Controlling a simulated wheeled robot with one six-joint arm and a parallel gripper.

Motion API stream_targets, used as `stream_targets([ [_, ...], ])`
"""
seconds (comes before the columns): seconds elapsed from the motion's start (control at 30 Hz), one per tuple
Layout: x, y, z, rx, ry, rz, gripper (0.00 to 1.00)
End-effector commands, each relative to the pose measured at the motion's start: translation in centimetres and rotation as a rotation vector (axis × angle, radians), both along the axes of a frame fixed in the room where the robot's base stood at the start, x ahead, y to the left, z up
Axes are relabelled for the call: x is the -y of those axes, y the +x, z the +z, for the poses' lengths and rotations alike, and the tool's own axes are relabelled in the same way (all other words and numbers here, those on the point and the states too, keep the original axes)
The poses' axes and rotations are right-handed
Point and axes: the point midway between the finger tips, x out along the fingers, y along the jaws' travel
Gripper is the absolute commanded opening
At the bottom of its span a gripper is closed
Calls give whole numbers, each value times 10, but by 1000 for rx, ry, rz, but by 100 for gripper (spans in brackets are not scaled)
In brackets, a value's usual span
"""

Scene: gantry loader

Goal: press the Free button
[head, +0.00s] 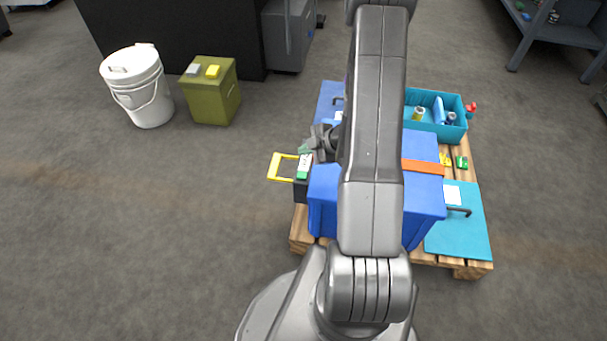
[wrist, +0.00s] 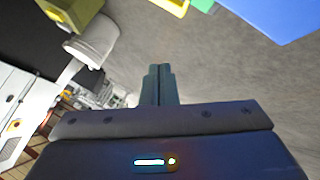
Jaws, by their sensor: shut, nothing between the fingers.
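No button with a readable "Free" label shows in either view. A dark box (head: 302,190) with a green and white top (head: 303,170) and a yellow handle frame (head: 275,165) stands at the pallet's left edge. My gripper (head: 305,150) is at that box's far end, close to its top; I cannot tell whether they touch. In the wrist view my fingers (wrist: 160,68) are together with nothing between them. The yellow handle (wrist: 168,6) shows at that view's top edge. My arm hides part of the pallet load.
A blue case (head: 325,205) with an orange strap (head: 422,166) and a teal tray (head: 450,132) are on the wooden pallet (head: 298,230). An olive box (head: 213,100) with grey and yellow blocks on top and a white bucket (head: 145,95) stand far left. Open floor lies between.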

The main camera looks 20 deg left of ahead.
Motion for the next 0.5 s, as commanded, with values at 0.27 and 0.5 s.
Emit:
stream_targets([
  [0.27, 0, 0, -15, -1, 0, -1, 0],
  [0.5, 0, 0, -46, 0, 0, 0, 0],
])
